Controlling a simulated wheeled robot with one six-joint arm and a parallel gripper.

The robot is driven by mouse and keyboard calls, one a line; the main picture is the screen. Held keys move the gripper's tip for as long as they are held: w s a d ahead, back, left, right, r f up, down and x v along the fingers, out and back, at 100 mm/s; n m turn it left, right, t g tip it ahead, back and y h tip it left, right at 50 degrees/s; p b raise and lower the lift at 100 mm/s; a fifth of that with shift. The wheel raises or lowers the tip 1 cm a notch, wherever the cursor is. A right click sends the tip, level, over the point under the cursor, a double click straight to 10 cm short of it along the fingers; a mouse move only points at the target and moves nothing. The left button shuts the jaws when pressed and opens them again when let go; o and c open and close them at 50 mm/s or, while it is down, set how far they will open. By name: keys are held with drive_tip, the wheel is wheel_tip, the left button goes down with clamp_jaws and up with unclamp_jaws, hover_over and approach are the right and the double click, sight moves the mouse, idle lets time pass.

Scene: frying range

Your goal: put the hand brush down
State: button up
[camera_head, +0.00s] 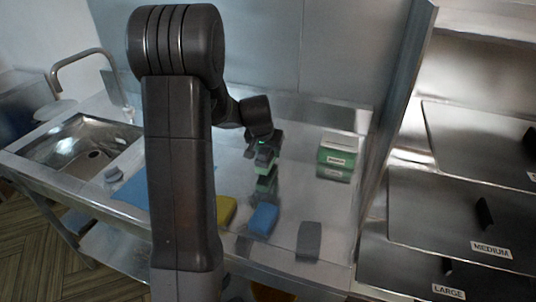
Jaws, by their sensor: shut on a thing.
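My gripper (263,157) is over the steel counter (305,198), right of the sink. It is shut on the hand brush (266,171), a small green and dark thing below the jaws. The brush is partly hidden by the fingers. A green and dark patch under it looks like its reflection in the shiny counter. I cannot tell whether the brush touches the counter.
A blue block (263,218), a yellow piece (225,209) and a grey piece (309,240) lie along the front. A blue cloth (133,190) lies by the sink (82,150). Labelled steel lids (450,212) are far right.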

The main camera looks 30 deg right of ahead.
drive_tip(key=shift+f, duration=1.1)
drive_tip(key=shift+f, duration=0.15)
drive_tip(key=o, duration=1.1)
drive_tip(key=shift+o, duration=0.2)
drive_tip(key=shift+a+r, duration=0.1)
drive_tip(key=shift+r, duration=0.55)
drive_tip(key=b+v, duration=0.1)
drive_tip(key=v, duration=1)
drive_tip(key=shift+s, duration=0.1)
